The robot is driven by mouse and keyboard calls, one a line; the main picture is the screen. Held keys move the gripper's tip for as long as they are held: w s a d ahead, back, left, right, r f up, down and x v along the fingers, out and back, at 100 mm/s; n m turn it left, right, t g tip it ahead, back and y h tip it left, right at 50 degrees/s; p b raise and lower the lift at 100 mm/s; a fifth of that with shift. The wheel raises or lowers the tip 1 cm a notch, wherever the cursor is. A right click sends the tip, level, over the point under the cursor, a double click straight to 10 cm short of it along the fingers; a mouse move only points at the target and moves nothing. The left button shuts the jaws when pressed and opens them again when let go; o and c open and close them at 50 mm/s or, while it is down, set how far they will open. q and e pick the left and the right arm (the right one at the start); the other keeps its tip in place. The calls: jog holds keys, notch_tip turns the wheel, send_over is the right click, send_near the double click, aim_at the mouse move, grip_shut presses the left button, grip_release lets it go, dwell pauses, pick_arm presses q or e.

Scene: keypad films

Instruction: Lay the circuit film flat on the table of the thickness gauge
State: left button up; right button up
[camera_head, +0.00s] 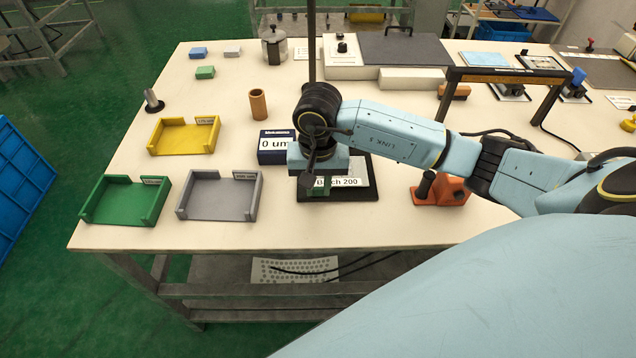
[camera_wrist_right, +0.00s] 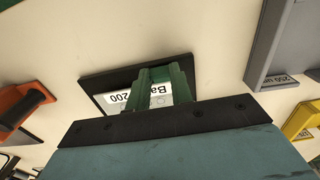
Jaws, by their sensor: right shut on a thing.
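The thickness gauge (camera_head: 272,150) is a dark blue box whose display reads "0 um", left of my right wrist. My right gripper (camera_head: 320,188) points down over a dark plate (camera_head: 368,191) bearing a white label with "Batch 200". In the right wrist view my gripper's green fingers (camera_wrist_right: 162,72) are close together over that plate (camera_wrist_right: 97,80) and cover part of the label. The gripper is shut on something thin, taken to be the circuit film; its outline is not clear. The gauge's table is largely hidden by my wrist. My left gripper is not in view.
Yellow (camera_head: 184,139), green (camera_head: 125,201) and grey (camera_head: 219,197) open trays stand on the left. A brown cylinder (camera_head: 258,104) stands behind the gauge. An orange block with a black knob (camera_head: 440,190) is right of the plate. The front edge strip is clear.

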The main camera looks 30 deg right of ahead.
jog(key=shift+f, duration=0.25)
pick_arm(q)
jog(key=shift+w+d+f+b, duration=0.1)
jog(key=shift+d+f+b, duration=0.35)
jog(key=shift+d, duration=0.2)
pick_arm(e)
jog(key=shift+f, duration=0.1)
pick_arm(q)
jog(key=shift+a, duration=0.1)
pick_arm(e)
jog(key=o, duration=1)
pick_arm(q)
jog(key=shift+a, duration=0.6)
